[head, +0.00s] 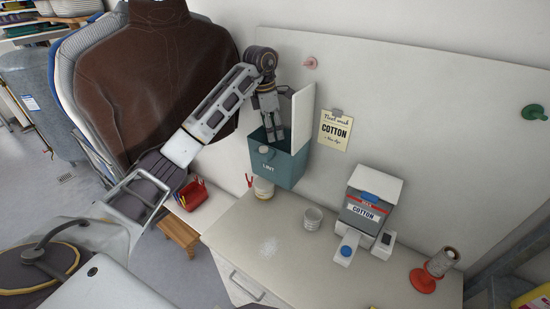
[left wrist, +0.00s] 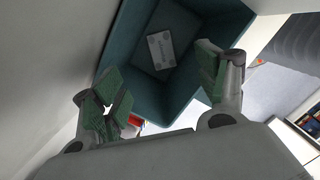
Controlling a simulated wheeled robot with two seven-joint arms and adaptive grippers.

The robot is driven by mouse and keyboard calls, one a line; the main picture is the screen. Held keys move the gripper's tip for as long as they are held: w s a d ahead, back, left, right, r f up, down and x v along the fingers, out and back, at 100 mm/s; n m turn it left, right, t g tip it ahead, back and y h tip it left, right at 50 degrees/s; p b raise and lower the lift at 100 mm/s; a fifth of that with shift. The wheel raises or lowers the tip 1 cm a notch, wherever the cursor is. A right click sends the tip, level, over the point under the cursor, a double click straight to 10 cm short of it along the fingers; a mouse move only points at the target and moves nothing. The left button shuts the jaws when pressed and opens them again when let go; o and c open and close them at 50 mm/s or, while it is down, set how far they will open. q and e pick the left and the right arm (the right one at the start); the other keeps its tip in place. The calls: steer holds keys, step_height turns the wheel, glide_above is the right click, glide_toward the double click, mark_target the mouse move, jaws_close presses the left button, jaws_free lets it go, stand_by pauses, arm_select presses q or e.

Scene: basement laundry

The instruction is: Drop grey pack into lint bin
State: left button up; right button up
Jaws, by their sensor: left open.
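The teal lint bin (head: 283,170), marked LINT, hangs on the white wall panel with its pale lid raised. My left gripper (head: 274,136) points down into the bin's open top. In the left wrist view my left gripper (left wrist: 163,90) is open, with its green-padded fingers wide apart and nothing between them. Beyond the fingers, the bin's inside (left wrist: 130,43) shows. A dark grey pack (left wrist: 178,28) with a white label lies in it, apart from both fingers. The head view does not show the pack. My right gripper is not in view.
A COTTON dispenser (head: 368,200), a ribbed cup (head: 313,218), a jar (head: 263,188) and a red spool stand (head: 424,281) are on the counter (head: 330,270) below. A brown garment (head: 150,75) hangs behind my left arm. A COTTON note (head: 335,131) is beside the bin.

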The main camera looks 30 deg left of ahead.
arm_select(q)
step_height(320, 180, up, 10)
steer(key=shift+f, duration=0.15)
stand_by(1.0)
stand_by(1.1)
